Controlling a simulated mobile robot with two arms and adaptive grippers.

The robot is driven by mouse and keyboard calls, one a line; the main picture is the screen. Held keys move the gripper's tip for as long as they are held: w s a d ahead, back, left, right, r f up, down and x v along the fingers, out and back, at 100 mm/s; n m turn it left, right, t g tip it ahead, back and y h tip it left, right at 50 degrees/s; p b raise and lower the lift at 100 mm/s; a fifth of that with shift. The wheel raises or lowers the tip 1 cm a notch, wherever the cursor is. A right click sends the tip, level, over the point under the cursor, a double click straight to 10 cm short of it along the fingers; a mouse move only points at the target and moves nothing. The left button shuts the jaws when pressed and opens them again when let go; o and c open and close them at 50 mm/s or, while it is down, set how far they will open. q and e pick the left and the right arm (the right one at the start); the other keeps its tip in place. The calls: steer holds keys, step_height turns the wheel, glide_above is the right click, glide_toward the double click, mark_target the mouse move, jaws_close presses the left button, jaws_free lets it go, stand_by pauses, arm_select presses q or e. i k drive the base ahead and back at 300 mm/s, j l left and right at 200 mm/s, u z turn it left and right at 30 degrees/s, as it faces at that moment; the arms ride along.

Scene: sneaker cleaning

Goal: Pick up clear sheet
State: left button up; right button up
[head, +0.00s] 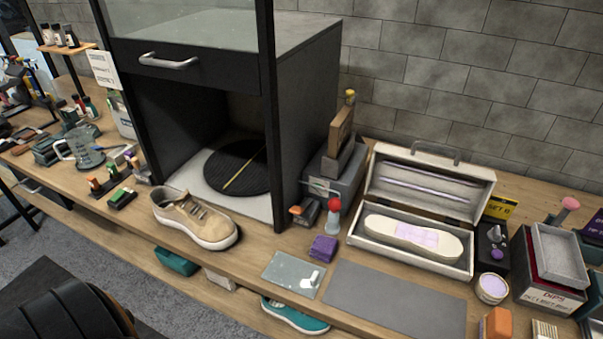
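The clear sheet (288,272) lies flat near the front edge of the wooden bench, left of a grey mat. It looks pale and see-through, with a small white patch near its lower right. Neither of my grippers is in view, so their distance from the sheet does not show.
A purple block (323,248) and a red-topped bottle (333,215) stand behind the sheet. A tan sneaker (195,219) is to the left, before a black cabinet (307,120). The grey mat (395,300) is bare. An open white case (385,252) stands behind it.

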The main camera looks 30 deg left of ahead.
mark_target(299, 276)
steer(key=u, duration=1.05)
